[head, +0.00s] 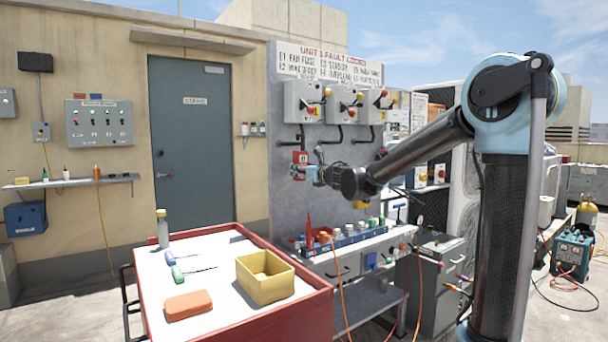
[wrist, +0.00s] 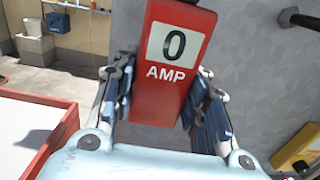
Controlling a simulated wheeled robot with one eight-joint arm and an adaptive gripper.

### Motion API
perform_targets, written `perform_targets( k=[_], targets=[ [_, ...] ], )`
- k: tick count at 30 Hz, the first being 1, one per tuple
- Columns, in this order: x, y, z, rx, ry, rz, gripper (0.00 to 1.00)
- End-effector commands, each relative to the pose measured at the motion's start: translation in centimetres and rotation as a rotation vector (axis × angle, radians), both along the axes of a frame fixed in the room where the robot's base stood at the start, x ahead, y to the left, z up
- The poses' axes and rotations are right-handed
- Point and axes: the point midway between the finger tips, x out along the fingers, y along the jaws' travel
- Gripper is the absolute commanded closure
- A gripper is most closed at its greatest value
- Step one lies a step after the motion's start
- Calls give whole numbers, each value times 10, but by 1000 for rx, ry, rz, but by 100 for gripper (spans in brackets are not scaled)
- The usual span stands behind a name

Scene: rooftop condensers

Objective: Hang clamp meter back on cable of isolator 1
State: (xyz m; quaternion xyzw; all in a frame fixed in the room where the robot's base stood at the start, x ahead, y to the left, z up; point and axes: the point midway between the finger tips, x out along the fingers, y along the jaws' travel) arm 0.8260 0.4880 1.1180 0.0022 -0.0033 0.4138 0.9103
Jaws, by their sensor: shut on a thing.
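The red clamp meter (wrist: 172,70), its display reading 0 AMP, is upright between the fingers of my gripper (wrist: 165,100) in the wrist view. Its top is cut off there. In the head view, the clamp meter (head: 299,159) is small, in front of the grey panel and just below the leftmost isolator box (head: 303,101). My gripper (head: 312,174) is shut on it. A dark cable (head: 299,140) hangs under that box, close above the meter; I cannot tell whether the jaw is around it. Isolator numbers are too small to read.
Two more isolator boxes (head: 342,104) (head: 375,106) with dark cables stand to the right. Below is a bench (head: 350,262) with bottles and a red cone. A red-rimmed cart (head: 240,322) in front holds a yellow bin (head: 265,284) and an orange block (head: 188,305).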

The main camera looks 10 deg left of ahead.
Motion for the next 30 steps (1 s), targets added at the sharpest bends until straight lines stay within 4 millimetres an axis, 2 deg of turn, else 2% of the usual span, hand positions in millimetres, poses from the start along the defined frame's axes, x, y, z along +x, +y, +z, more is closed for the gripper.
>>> perform_targets(
  k=[19, 30],
  targets=[
    [27, 33, 0, 0, 0, 2, 93],
    [26, 32, -15, 0, 0, 1, 93]
  ],
)
